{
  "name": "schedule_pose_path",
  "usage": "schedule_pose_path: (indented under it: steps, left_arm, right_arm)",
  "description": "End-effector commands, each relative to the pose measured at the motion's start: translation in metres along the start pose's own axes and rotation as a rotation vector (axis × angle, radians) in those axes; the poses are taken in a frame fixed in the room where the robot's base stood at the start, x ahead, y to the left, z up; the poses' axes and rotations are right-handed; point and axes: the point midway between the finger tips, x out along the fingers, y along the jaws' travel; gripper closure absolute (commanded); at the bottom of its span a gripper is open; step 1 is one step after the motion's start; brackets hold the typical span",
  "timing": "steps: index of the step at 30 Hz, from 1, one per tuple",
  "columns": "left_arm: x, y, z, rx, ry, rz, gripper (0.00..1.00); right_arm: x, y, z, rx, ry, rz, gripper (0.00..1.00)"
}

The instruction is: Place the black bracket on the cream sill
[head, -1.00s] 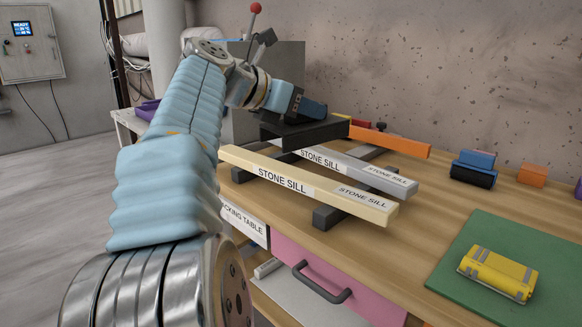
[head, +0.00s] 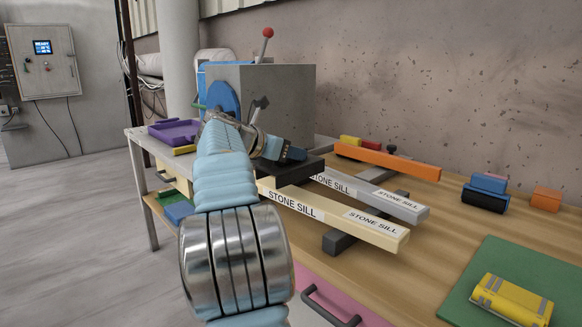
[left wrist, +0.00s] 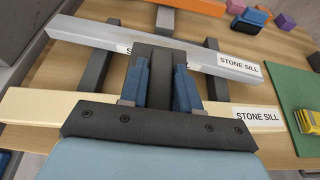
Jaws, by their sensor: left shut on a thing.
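I cannot tell whether bracket and sill touch. My right gripper is out of view.
A grey sill (head: 408,211) lies just behind the cream one, and an orange bar (head: 400,165) behind that. A yellow block lies on a green mat (head: 485,270) at right. A grey machine (head: 290,95) with a red-knobbed lever stands behind my arm.

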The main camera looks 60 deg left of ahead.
Motion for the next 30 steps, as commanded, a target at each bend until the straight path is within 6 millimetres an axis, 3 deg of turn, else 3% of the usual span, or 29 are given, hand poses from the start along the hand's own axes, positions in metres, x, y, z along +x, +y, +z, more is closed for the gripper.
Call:
schedule_pose_path:
  steps: [7,20,21,25,30]
  left_arm:
    - [0.018,0.006,-0.032,-0.002,0.002,0.001,0.99]
    - [0.021,0.005,-0.038,0.000,0.000,0.000,0.99]
    - [0.020,0.005,-0.037,0.000,0.000,0.001,0.63]
    - [0.020,0.005,-0.037,0.000,0.001,0.001,0.43]
    - [0.020,0.005,-0.037,0.000,0.001,0.000,0.43]
  right_arm:
    - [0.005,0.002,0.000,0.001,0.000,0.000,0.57]
    - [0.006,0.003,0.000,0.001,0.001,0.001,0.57]
    - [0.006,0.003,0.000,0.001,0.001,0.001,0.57]
    - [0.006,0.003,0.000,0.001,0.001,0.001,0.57]
    - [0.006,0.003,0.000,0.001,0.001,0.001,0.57]
